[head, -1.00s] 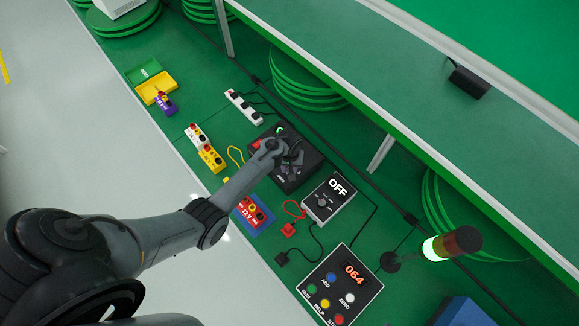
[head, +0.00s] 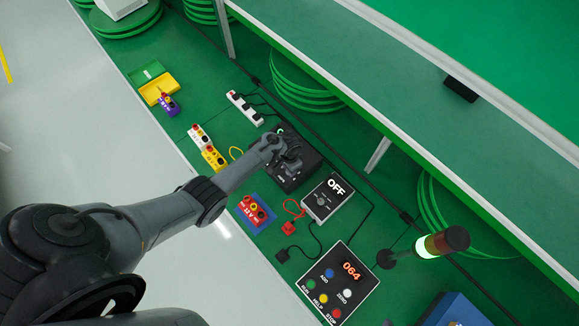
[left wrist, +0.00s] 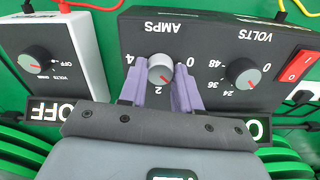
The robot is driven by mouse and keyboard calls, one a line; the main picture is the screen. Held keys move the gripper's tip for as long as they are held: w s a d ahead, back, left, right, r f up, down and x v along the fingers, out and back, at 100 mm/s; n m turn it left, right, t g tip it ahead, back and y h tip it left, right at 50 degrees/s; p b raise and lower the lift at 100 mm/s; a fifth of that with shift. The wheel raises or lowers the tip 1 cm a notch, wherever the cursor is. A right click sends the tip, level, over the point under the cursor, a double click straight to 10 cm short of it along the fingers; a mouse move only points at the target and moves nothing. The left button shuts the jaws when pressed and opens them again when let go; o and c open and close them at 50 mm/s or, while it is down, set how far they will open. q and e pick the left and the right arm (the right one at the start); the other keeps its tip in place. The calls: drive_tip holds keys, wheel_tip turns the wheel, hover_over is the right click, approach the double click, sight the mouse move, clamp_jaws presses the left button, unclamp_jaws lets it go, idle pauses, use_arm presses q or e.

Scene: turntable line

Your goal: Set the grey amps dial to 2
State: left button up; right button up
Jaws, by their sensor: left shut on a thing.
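The grey amps dial (left wrist: 160,68) sits on the black power supply box, between its 4 and 0 marks, with the 2 mark below it in the left wrist view. Its red pointer line slants down and right, near the 2 and a little to the 0 side. My left gripper (left wrist: 159,92) has its purple fingers on both sides of the dial and is shut on it. In the head view my left gripper (head: 286,160) covers much of the black box (head: 298,178), so the dial is hidden there. My right gripper is not in view.
A volts dial (left wrist: 242,73) and a red switch (left wrist: 300,66) are on the same panel. A white-sided meter box (head: 326,199) reading OFF stands close by. A button panel (head: 361,282) showing 064 and a lit green stack light (head: 428,246) stand farther right.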

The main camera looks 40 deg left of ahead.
use_arm(q)
drive_tip(key=m, duration=0.4)
drive_tip(key=shift+m, duration=0.3)
drive_tip(key=m, duration=0.3)
drive_tip(key=shift+m, duration=0.8)
drive_tip(key=o, duration=1.1)
drive_tip(key=shift+c, duration=0.2)
